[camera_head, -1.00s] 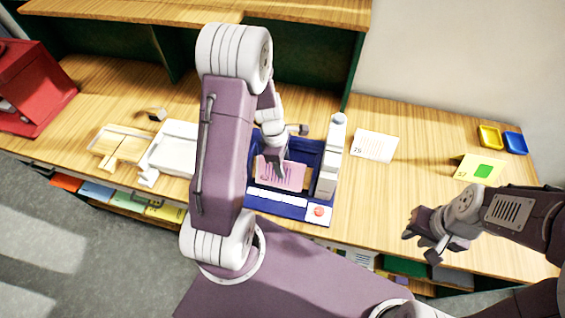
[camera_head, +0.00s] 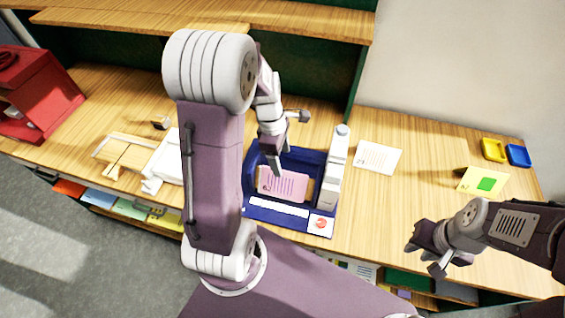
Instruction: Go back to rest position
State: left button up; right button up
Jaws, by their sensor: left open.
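My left gripper (camera_head: 279,162) hangs above the back of the blue tray-like device (camera_head: 262,208), its fingers pointing down and apart from the pink card. It is open and holds nothing that I can see. The pink printed card (camera_head: 284,185) lies inside the blue device, on a brown piece. My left arm's large links stand in front of the device's left side and hide part of it. My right gripper (camera_head: 422,245) is at the right, over the front part of the table, pointing left. Its fingers are small and dark, and their gap does not show clearly.
A white lever arm (camera_head: 335,168) stands at the device's right side. A wooden board (camera_head: 124,150) and red box (camera_head: 38,95) are left.

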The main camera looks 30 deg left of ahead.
pick_arm(q)
jog(key=shift+f, duration=0.1)
dwell(0.6)
jog(key=shift+w+d+f+m+b, duration=0.15)
jog(key=shift+w+d+b, duration=0.05)
jog(key=shift+d+b, duration=0.2)
jog(key=shift+w+d+f+m+b, duration=0.1)
jog(key=shift+w+d+m+b, duration=0.05)
jog(key=shift+d+b, duration=0.25)
jog(key=s+d+m+b, duration=0.1)
jog(key=d+f+b, duration=0.1)
jog(key=d, duration=0.1)
jog(key=shift+s+d+f+m, duration=0.1)
jog(key=shift+s+f+m, duration=0.05)
jog(key=shift+s+m, duration=0.25)
jog(key=s+f+m, duration=0.1)
jog(key=s+m, duration=0.2)
jog(key=m, duration=0.6)
jog(key=s+d+f+m+y+b, duration=0.1)
jog(key=s+m, duration=0.2)
jog(key=m, duration=0.6)
jog(key=shift+s+d+f+t, duration=0.2)
jog(key=shift+s+f+t, duration=0.15)
jog(key=shift+f+t, duration=0.05)
jog(key=shift+s+d, duration=0.1)
